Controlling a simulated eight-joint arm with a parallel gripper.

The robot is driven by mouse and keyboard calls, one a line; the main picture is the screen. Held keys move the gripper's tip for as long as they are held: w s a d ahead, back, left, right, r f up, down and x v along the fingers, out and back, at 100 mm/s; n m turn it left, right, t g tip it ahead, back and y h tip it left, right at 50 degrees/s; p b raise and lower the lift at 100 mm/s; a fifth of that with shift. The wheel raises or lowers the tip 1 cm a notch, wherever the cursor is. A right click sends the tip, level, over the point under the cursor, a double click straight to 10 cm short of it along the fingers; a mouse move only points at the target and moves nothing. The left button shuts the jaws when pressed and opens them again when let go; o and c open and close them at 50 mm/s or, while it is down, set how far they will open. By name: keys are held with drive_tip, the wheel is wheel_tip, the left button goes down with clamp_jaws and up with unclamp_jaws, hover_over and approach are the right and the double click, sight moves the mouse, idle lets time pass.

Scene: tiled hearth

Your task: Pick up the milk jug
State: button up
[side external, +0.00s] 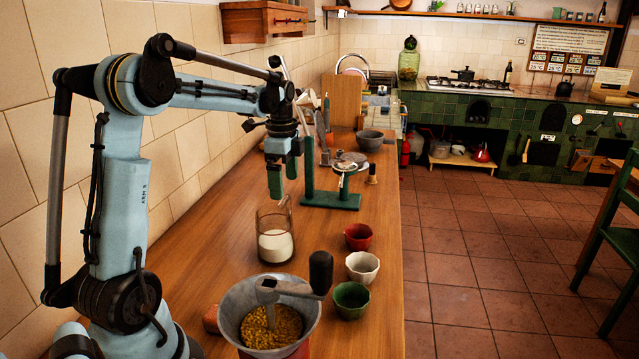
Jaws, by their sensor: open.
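The milk jug (275,246) is a clear glass vessel, partly filled with white milk. It stands upright on the wooden counter (215,230), near the middle of the view. My gripper (283,183) points down with its green fingers apart and nothing between them. In the picture it is just above the jug's rim, apart from the jug. I cannot tell from this one view how far behind or directly over the jug it is.
A grinder with a grain-filled metal bowl (240,302) stands in front of the jug. Red (358,237), white (362,267) and green (351,300) cups line the right edge. A green-based scale (331,200) stands behind. The tiled wall (190,150) bounds the left.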

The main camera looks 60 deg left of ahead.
sight(284, 208)
drive_tip(key=shift+a+f, duration=0.15)
drive_tip(key=shift+f, duration=1.95)
drive_tip(key=shift+a+f, duration=0.1)
drive_tip(key=shift+f, duration=2)
clamp_jaws()
drive_tip(key=shift+r, duration=0.1)
drive_tip(key=shift+r, duration=0.35)
wheel_tip(284, 208, up, 3)
drive_tip(key=shift+r, duration=0.15)
drive_tip(key=d+r, duration=0.7)
drive_tip(key=d, duration=0.4)
drive_tip(key=shift+w+d, duration=0.35)
